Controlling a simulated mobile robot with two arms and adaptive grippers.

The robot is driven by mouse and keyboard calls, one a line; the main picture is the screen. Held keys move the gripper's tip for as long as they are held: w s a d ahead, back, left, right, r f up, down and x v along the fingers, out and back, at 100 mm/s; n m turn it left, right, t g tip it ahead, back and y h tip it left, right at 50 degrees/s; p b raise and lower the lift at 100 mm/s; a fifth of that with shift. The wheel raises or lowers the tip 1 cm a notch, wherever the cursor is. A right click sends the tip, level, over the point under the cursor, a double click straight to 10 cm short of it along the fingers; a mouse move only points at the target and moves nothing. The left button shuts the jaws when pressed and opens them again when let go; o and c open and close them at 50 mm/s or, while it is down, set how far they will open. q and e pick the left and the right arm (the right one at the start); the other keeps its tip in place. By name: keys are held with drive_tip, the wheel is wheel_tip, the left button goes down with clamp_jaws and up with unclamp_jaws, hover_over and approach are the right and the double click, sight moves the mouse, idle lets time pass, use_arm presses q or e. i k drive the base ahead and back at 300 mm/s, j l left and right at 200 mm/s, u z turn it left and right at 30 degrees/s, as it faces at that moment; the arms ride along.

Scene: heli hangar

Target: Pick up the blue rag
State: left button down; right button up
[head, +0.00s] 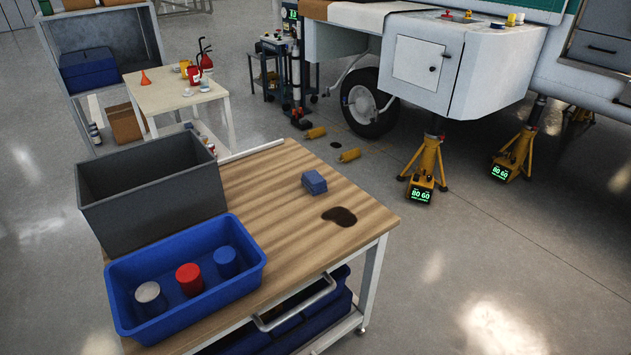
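The blue rag (314,182) lies folded in a small block on the wooden top of the cart (270,200). It sits toward the far right part of the top, just behind a dark brown stain (340,216) and apart from it. Nothing covers the rag. Neither of my grippers shows in the head view.
A grey bin (150,215) and a blue tray (125,310) with white, red and blue cylinders fill the cart's left side. A metal handle (295,305) runs along the front edge. Behind stand a small table (170,97) and a vehicle on yellow jacks (425,170).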

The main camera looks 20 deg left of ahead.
sight(314, 181)
drive_tip(key=u, duration=0.25)
drive_tip(key=i+l+u, duration=0.4)
drive_tip(key=l+u, duration=0.15)
drive_tip(key=i+l+u, duration=0.1)
drive_tip(key=l+u, duration=0.2)
